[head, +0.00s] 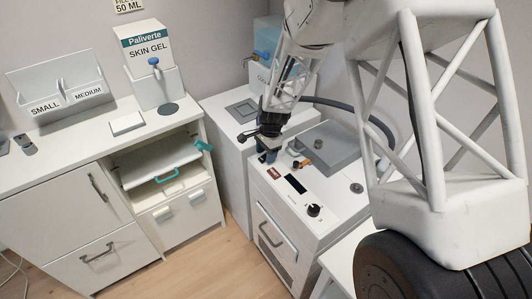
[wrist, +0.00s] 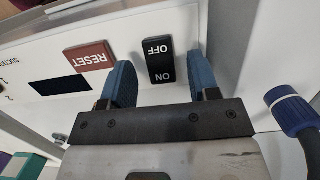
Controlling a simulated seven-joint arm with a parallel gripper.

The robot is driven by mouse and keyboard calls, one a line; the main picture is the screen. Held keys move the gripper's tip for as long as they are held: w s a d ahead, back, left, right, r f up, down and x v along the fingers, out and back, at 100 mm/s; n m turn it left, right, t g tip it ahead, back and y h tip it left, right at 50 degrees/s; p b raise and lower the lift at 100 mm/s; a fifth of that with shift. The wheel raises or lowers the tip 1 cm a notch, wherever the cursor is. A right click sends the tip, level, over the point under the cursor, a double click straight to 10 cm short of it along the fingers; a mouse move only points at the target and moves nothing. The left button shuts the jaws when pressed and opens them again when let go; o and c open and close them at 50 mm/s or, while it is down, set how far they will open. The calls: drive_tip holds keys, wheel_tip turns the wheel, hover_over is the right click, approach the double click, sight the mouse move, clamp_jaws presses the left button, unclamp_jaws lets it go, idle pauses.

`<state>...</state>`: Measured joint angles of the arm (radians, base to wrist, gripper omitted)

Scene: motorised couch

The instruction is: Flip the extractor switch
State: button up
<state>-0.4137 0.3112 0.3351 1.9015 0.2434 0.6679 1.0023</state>
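A black rocker switch marked ON and OFF (wrist: 158,58), apparently the extractor switch, is set in the white panel (wrist: 215,20) in the wrist view. I cannot tell which half is pressed in. My gripper (wrist: 161,66) is open and empty, with its two blue fingers apart. One finger appears on each side of the switch in the picture; I see no clear contact.
A red RESET button (wrist: 90,56) and a dark display (wrist: 60,87) lie left of the switch. A blue-collared hose (wrist: 289,110) is close at the right. In the head view a black knob (head: 313,210) stands on the panel, and a drawer counter (head: 75,215) is left.

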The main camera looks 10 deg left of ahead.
drive_tip(key=shift+r, duration=0.15)
drive_tip(key=shift+w+d+r, duration=0.15)
drive_tip(key=shift+r, duration=1.1)
drive_tip(key=shift+w+d+r, duration=0.15)
drive_tip(key=shift+r, duration=1.05)
drive_tip(key=shift+w+d+r, duration=0.15)
drive_tip(key=shift+r, duration=1.1)
drive_tip(key=shift+s+d+r, duration=0.15)
drive_tip(key=shift+d+r, duration=0.15)
drive_tip(key=shift+r, duration=0.1)
drive_tip(key=s+d+r+n+t, duration=0.1)
drive_tip(key=s+d+r+n, duration=0.1)
drive_tip(key=s+d+r, duration=0.6)
drive_tip(key=s+d+r+n+t, duration=0.1)
drive_tip(key=s+d+r+n, duration=0.1)
drive_tip(key=s+d+r, duration=0.55)
drive_tip(key=s+d+r+n+t, duration=0.1)
drive_tip(key=s+d+r+n, duration=0.1)
drive_tip(key=s+d+r, duration=0.2)
drive_tip(key=s+d+r+n+h, duration=0.1)
drive_tip(key=s+d+r+n, duration=0.1)
drive_tip(key=s+d, duration=0.9)
drive_tip(key=s+r, duration=0.1)
drive_tip(key=s, duration=0.5)
drive_tip(key=shift+r+n+t, duration=0.4)
